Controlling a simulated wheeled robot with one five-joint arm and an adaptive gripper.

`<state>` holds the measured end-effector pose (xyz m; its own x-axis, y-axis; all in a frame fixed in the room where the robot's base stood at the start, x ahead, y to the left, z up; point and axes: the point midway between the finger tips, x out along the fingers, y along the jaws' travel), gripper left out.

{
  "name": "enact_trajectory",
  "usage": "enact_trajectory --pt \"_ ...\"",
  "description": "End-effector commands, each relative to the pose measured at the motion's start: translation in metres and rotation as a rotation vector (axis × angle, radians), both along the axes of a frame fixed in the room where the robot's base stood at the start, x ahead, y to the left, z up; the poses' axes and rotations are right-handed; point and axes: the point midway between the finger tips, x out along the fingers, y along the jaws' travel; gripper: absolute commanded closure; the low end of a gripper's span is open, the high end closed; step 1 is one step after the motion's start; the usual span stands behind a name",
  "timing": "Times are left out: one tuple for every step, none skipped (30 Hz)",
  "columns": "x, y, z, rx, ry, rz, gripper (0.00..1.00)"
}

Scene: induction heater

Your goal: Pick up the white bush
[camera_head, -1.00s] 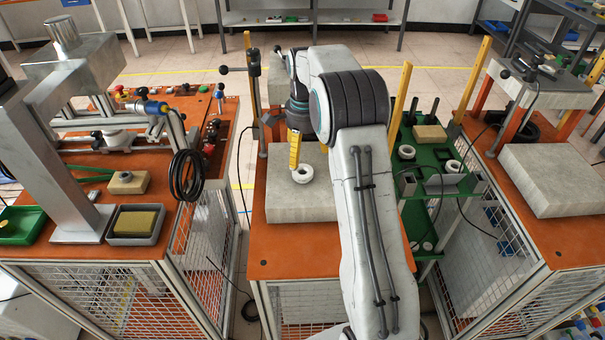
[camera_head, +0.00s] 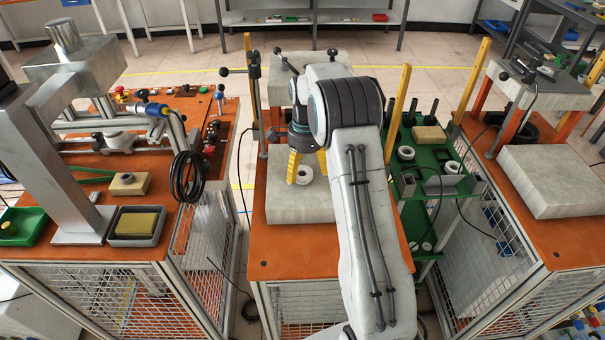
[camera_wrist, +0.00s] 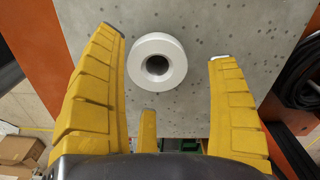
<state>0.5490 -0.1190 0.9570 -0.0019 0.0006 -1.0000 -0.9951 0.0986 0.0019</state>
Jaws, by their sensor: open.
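The white bush (camera_wrist: 157,61) is a short white ring with a dark central hole. It lies on the grey block (camera_wrist: 215,25) and shows beyond and between the fingertips in the wrist view. In the head view the bush (camera_head: 304,175) sits on the block (camera_head: 300,208), just right of a yellow finger. My gripper (camera_wrist: 165,45) has its yellow fingers spread wide, with nothing held between them. In the head view my gripper (camera_head: 307,170) points down over the block, partly hidden by my arm.
The block rests on an orange table (camera_head: 310,255). A green rack (camera_head: 425,185) at the right holds other white rings (camera_head: 405,153) and a sponge-like block (camera_head: 430,133). A left bench (camera_head: 95,240) carries metal equipment and a black cable coil (camera_head: 187,178). An upright post (camera_head: 254,100) stands behind the block.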

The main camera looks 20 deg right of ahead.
Motion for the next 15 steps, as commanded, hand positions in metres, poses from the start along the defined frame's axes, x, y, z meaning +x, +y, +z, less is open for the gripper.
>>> enact_trajectory --pt "0.000 0.000 -0.005 0.000 0.001 0.000 0.19" --pt "0.000 0.000 -0.007 0.000 0.001 0.000 0.19" --pt "0.000 0.000 -0.010 0.000 0.000 0.000 0.19" --pt "0.000 0.000 -0.012 0.000 0.000 0.000 0.19" --pt "0.000 0.000 -0.013 0.000 0.000 0.000 0.19" --pt "0.000 0.000 -0.014 0.000 0.000 0.000 0.19" --pt "0.000 0.000 -0.015 0.000 0.000 0.001 0.19" --pt "0.000 0.000 -0.015 0.000 0.000 0.001 0.19" --pt "0.000 0.000 -0.016 0.000 -0.001 0.001 0.19" --pt "0.000 0.000 -0.016 0.000 -0.001 0.001 0.19" --pt "0.000 0.000 -0.016 0.000 -0.001 0.001 0.19" --pt "0.000 0.000 -0.016 0.000 -0.001 0.001 0.19" --pt "0.000 0.000 -0.015 0.000 -0.001 0.001 0.19" --pt "0.000 0.000 -0.015 0.000 -0.001 0.001 0.19" --pt "0.000 0.000 -0.015 0.000 -0.001 0.001 0.21"
